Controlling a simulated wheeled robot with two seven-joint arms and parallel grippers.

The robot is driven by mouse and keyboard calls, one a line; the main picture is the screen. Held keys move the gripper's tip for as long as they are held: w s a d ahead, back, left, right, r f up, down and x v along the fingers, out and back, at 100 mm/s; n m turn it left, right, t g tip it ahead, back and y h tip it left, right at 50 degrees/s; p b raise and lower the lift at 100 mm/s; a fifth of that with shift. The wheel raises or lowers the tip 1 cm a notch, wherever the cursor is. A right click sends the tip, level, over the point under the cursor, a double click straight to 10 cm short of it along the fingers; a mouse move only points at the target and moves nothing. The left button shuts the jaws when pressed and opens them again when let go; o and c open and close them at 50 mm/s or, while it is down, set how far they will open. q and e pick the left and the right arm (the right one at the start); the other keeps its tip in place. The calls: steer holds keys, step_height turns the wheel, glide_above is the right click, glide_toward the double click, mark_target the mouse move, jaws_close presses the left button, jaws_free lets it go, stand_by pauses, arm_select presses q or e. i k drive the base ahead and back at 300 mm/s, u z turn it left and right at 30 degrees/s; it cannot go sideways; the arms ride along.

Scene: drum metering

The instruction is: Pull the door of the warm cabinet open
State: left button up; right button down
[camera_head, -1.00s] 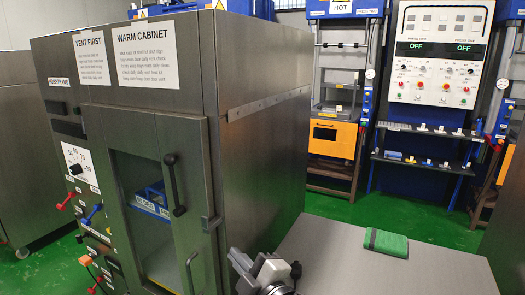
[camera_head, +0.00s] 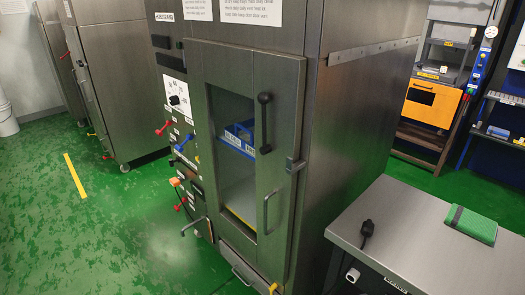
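The warm cabinet (camera_head: 345,125) is a tall brushed-steel unit in the middle of the head view. Its door (camera_head: 283,100) has a tall window and looks shut against the frame. A black lever handle (camera_head: 264,123) is on the door beside the window. A curved metal pull handle (camera_head: 271,212) is lower on the door. A small latch (camera_head: 295,165) is at the door's right edge. Through the window a blue rack (camera_head: 240,137) with white labels shows on a shelf. Neither of my grippers is in view.
A steel bench (camera_head: 425,225) stands right of the cabinet, with a green pad (camera_head: 470,224) and a black plug-like item (camera_head: 367,228) on it. Knobs and levers line the panel left of the door. Green floor (camera_head: 110,230) is open at the left.

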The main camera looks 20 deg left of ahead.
mark_target(247, 71)
steer(key=u, duration=2.25)
steer(key=i, duration=2.2)
steer(key=z, duration=3.2)
